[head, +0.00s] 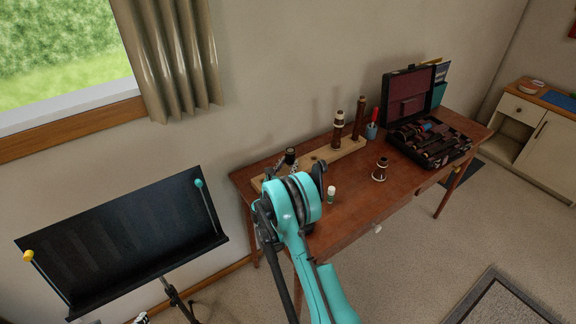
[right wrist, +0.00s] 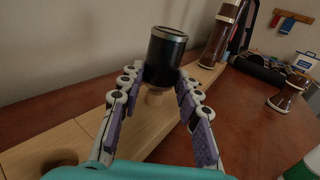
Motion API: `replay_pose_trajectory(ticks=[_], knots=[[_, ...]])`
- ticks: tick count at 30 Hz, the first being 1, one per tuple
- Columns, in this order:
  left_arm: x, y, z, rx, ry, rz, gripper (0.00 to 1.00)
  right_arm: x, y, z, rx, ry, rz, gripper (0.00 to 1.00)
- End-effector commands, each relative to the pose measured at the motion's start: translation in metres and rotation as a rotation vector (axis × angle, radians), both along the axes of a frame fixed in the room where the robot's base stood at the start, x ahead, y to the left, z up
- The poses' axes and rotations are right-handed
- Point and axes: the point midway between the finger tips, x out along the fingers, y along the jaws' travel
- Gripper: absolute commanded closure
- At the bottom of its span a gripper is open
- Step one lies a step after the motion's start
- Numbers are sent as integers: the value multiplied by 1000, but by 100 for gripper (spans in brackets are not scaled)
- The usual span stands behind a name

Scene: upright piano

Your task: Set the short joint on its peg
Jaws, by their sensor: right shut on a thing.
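The short joint (right wrist: 165,58) is a black cylinder with a silver band near its top, upright in the right wrist view. It shows small in the head view (head: 290,156). My right gripper (right wrist: 150,88) is shut on it, with jointed fingers on both sides. A pale wooden peg (right wrist: 153,98) shows right below the joint; I cannot tell whether the joint is around it or just above. The peg stands on the long pale wooden rack (head: 351,146), which also shows in the wrist view (right wrist: 40,146). My left gripper is not in view.
Two taller brown joints (head: 338,131) (head: 360,118) stand at the rack's right part. A brown piece (head: 380,170), a small white-and-green tube (head: 331,194) and an open instrument case (head: 432,142) are on the table (head: 405,190). A music stand (head: 120,245) is at left.

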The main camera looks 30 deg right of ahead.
Motion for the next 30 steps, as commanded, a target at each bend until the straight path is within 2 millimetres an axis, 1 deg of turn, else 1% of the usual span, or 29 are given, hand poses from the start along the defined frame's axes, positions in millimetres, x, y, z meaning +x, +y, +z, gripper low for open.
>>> replay_pose_trajectory(ticks=[11, 30], knots=[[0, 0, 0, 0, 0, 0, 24, 0, 0, -1, 0, 0, 0, 100], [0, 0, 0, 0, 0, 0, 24, 0, 0, -16, 0, 0, 0, 100]])
